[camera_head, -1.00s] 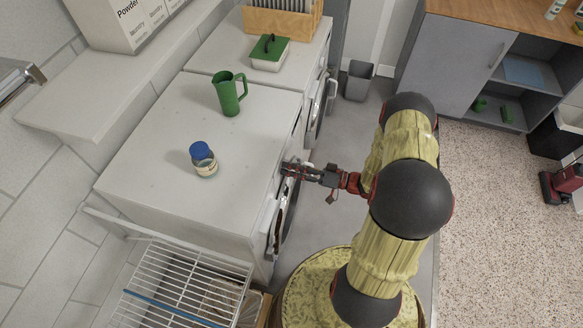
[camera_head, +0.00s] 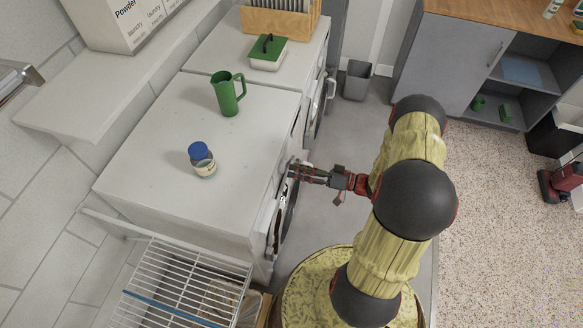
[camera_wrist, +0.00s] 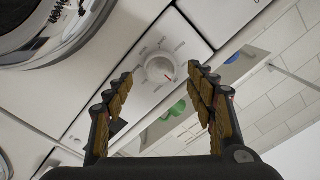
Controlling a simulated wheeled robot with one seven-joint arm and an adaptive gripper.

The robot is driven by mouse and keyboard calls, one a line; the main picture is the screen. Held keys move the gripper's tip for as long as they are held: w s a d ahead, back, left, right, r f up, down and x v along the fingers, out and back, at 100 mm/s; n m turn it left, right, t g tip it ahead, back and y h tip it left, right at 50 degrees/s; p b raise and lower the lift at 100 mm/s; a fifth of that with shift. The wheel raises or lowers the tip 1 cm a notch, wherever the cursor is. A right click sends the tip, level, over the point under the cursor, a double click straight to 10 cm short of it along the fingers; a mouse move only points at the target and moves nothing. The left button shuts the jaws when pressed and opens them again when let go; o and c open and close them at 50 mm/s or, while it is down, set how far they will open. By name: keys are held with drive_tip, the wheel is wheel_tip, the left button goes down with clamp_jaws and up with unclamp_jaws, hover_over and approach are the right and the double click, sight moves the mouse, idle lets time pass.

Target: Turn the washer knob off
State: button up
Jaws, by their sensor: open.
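The washer (camera_head: 200,150) is a white front-loader, the nearer of two machines side by side. Its round white knob (camera_wrist: 160,69) shows in the wrist view on the front panel, with marks around it and a small red mark at its lower right. The round door (camera_wrist: 50,28) is at the upper left there. My gripper (camera_wrist: 161,76) is open, its two fingers on either side of the knob in the picture. I cannot tell whether they touch it. In the head view my gripper (camera_head: 294,171) is at the washer's front upper edge, and the knob is hidden.
A green pitcher (camera_head: 228,93) and a blue-capped jar (camera_head: 202,160) stand on the washer top. A white wire rack (camera_head: 180,285) is at the near left. A grey bin (camera_head: 358,82) stands beyond. Grey floor lies clear before the machines.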

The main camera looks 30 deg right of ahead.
drive_tip(key=v, duration=0.9)
idle(0.3)
